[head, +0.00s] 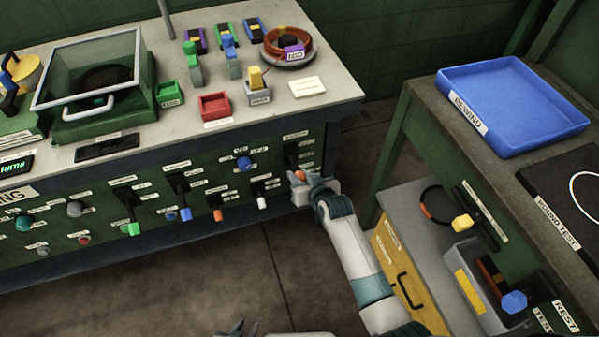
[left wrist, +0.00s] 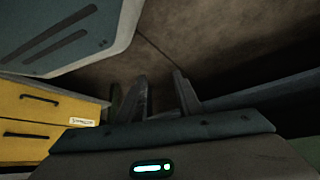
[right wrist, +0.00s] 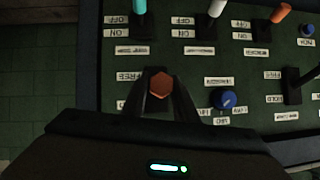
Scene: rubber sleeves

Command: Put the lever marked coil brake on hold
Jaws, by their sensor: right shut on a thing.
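An orange-knobbed lever (head: 299,175) stands at the right end of the green panel under the bench. The right wrist view shows its hexagonal orange knob (right wrist: 160,84) between my right fingertips, with FREE (right wrist: 129,77) and HOLD plates beside it. The knob appears nearer FREE. No readable plate shows the words coil brake. My right gripper (head: 306,181) is shut on this knob and hides the lever's shaft. My left gripper (head: 238,331) is low at the bottom edge of the head view. Its fingers (left wrist: 160,95) are apart and empty in the left wrist view.
Other levers and knobs crowd the panel to the left, including a white-tipped lever (head: 262,202) and a blue knob (head: 244,162). The bench top (head: 345,85) holds bins and small parts. A side table with a blue tray (head: 515,105) stands right. Floor is clear between.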

